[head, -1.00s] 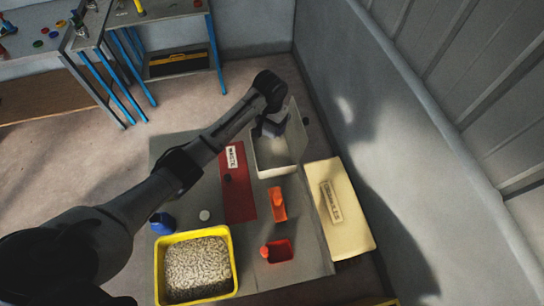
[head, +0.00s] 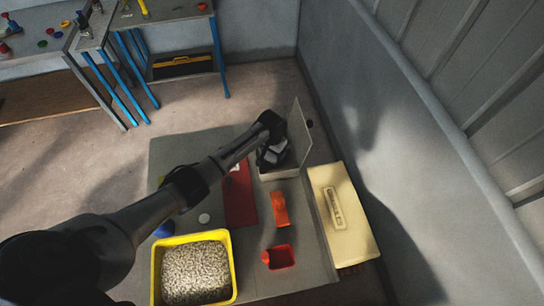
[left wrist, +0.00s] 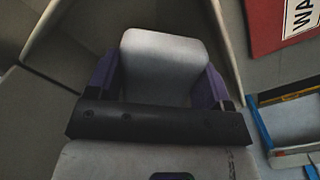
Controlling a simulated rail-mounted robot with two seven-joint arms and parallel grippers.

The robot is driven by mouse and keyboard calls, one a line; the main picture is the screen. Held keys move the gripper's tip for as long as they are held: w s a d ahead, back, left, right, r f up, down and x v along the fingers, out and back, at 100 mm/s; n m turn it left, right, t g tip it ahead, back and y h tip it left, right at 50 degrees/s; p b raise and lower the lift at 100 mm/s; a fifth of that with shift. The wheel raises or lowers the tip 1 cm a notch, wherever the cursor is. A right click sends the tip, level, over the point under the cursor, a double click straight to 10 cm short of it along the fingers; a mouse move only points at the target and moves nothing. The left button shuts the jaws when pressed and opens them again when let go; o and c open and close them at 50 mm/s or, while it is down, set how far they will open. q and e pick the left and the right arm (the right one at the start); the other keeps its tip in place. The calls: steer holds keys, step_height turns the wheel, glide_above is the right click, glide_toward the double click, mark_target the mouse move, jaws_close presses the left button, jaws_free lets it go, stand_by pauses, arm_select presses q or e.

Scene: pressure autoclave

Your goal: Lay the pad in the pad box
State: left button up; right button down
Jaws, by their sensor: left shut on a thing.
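The pad (left wrist: 163,66) is a pale grey-white block with rounded corners, held between the purple fingers of my left gripper in the left wrist view. In the head view my left gripper (head: 273,155) is over the pale open box (head: 281,173), with its lid (head: 300,132) standing up behind and to the right. The gripper and arm hide most of the box's inside. In the left wrist view pale box walls (left wrist: 78,38) show on both sides of the pad. I cannot tell whether the pad touches the bottom. My right gripper is not in view.
A red panel (head: 240,197) lies left of the box. An orange piece (head: 279,209) and a small red container (head: 282,257) are nearer. A cream case (head: 350,245) lies right, by the wall. A yellow tray (head: 232,262) of pale pellets stands at the front.

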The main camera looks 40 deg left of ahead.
arm_select(q)
steer(key=shift+f+b, duration=0.35)
steer(key=shift+f, duration=1.35)
steer(key=shift+f, duration=0.2)
steer(key=o, duration=0.6)
steer(key=shift+r, duration=0.1)
steer(key=shift+r, duration=0.35)
step_height(320, 180, up, 12)
steer(key=shift+f+p, duration=0.25)
steer(key=shift+p, duration=0.95)
